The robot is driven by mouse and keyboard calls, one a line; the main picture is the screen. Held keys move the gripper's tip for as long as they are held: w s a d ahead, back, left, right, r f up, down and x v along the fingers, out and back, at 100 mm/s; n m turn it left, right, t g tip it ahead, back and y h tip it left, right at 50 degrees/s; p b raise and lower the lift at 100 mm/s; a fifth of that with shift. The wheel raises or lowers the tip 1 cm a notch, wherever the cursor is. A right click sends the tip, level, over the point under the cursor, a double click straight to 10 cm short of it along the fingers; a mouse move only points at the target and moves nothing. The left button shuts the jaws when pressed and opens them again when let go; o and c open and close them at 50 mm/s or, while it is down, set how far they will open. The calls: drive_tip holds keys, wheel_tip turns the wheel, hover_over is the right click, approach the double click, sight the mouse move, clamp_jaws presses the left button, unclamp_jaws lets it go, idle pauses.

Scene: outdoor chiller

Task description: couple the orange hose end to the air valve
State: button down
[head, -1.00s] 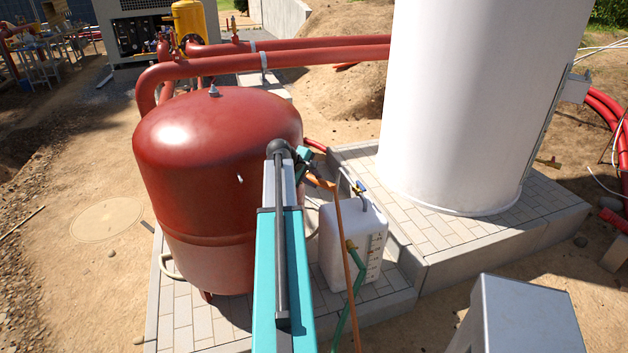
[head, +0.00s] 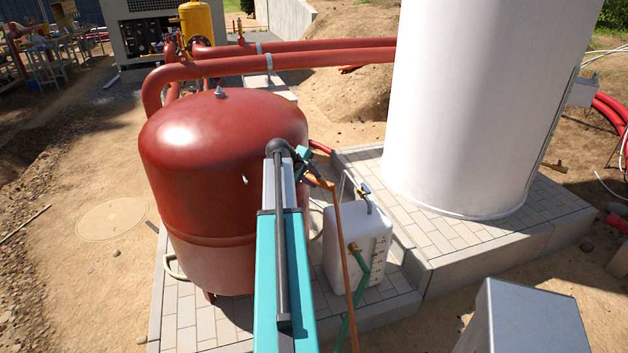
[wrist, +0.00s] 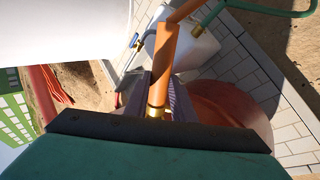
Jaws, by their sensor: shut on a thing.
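My gripper (wrist: 160,104) is shut on the orange hose end (wrist: 158,75), with a dark finger on each side and a brass tip showing near the palm. In the head view my gripper (head: 309,167) is small and partly hidden by my arm, between the red tank and the white canister. The orange hose (head: 345,262) hangs from it to the bottom of the picture. A valve with a blue handle (head: 366,188) stands on a bent pipe above the canister; it also shows in the wrist view (wrist: 136,42), apart from the hose end. I cannot tell whether it is the air valve.
The red tank (head: 215,150) stands left of my arm with a small fitting (head: 220,92) on top. The white canister (head: 345,238), with a green hose (head: 359,280), stands on paving to the right. The large white tank (head: 480,100) is behind. A grey box (head: 525,318) is at front right.

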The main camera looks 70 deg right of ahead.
drive_tip(key=shift+w+d, duration=0.2)
drive_tip(key=shift+w, duration=0.65)
idle(0.6)
drive_tip(key=c, duration=0.9)
unclamp_jaws()
drive_tip(key=shift+c, duration=0.2)
drive_tip(key=shift+a, duration=0.1)
drive_tip(key=p+v, duration=0.2)
drive_tip(key=v, duration=0.5)
drive_tip(key=shift+r, duration=0.1)
drive_tip(key=b+v, duration=0.4)
drive_tip(key=v, duration=0.9)
drive_tip(key=shift+a+r, duration=0.2)
drive_tip(key=shift+a, duration=0.05)
